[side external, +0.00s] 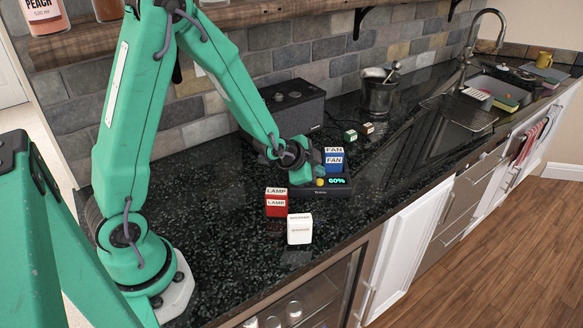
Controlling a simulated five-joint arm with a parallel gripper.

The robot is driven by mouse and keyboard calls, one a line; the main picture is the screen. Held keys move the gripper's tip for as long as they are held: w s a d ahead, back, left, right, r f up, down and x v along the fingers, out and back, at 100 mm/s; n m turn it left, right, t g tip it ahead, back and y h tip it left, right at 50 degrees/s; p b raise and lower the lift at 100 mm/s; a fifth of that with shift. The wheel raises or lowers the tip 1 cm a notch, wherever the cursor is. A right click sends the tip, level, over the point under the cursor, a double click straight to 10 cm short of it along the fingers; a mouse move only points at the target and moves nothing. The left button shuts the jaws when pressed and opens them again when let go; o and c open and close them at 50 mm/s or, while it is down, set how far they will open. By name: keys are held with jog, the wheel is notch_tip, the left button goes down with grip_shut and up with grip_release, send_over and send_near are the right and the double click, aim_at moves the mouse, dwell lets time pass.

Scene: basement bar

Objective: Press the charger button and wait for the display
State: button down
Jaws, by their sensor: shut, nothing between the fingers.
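The charger (320,190) is a low black unit on the dark counter. Its lit display (337,182) reads 60% in cyan. A small yellow button (320,182) shows just left of the display. My gripper (304,172) is shut and empty, low over the back left part of the charger, close to the button. I cannot tell whether it touches the charger or the button. Part of the charger's top is hidden behind my gripper. A blue block marked FAN (333,162) stands at the charger's back.
A red LAMP block (276,205) and a white block (299,230) stand in front of the charger. A black speaker (292,108), small green (350,135) and brown (367,128) cubes and a metal bucket (377,93) are behind.

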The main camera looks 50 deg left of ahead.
aim_at(316, 186)
jog(key=shift+f, duration=0.8)
dwell(0.9)
jog(key=shift+r, duration=0.85)
dwell(0.4)
notch_tip(316, 186, up, 5)
dwell(0.6)
dwell(0.6)
